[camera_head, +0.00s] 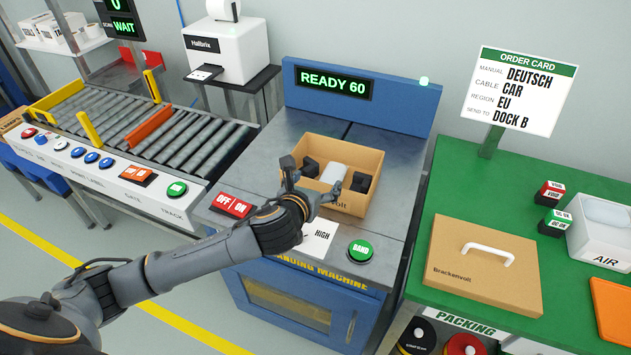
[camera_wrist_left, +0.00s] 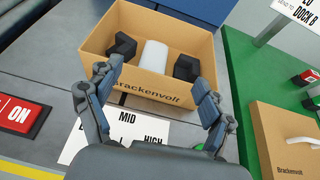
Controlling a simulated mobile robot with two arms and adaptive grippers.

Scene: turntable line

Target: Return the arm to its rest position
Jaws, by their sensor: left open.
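My left arm reaches in from the left in the head view. Its gripper (camera_head: 322,180) is over the front edge of the open cardboard box on the banding machine. In the left wrist view the gripper (camera_wrist_left: 158,100) is open, its two fingers spread apart with nothing between them but the box's front wall beyond. My right gripper is not in view.
The banding machine (camera_head: 225,195) has a red OFF/ON switch (camera_head: 232,206) and a green BAND button (camera_head: 361,249). At right, the green packing table (camera_head: 450,200) bears a closed box (camera_head: 485,275) and an order card (camera_head: 512,92). A roller conveyor (camera_head: 190,140) stands at left.

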